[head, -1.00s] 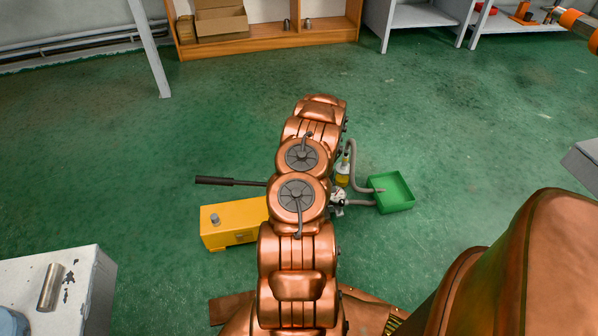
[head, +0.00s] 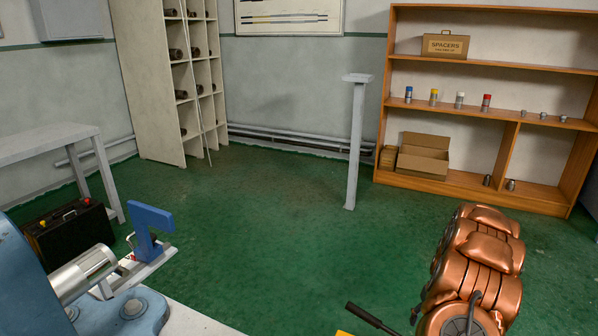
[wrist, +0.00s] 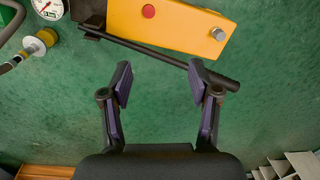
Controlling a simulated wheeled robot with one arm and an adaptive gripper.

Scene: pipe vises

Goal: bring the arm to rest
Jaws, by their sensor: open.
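My gripper (wrist: 159,82) shows in the wrist view with its two dark fingers spread apart and nothing between them. It hangs over the green floor (wrist: 155,125). Beyond the fingertips lie a yellow box-shaped machine (wrist: 175,22) and its dark lever (wrist: 160,52). I cannot tell the height gap between the fingers and the lever. In the head view my copper-coloured arm (head: 475,265) rises at the lower right, and its gripper end is out of sight there.
A blue vise (head: 25,285) with a metal cylinder (head: 82,272) stands at the lower left. Behind it are a black case (head: 70,235) and a blue-framed tool (head: 150,225). A grey post (head: 355,140) and a wooden shelf (head: 450,188) stand at the back. The middle floor is clear.

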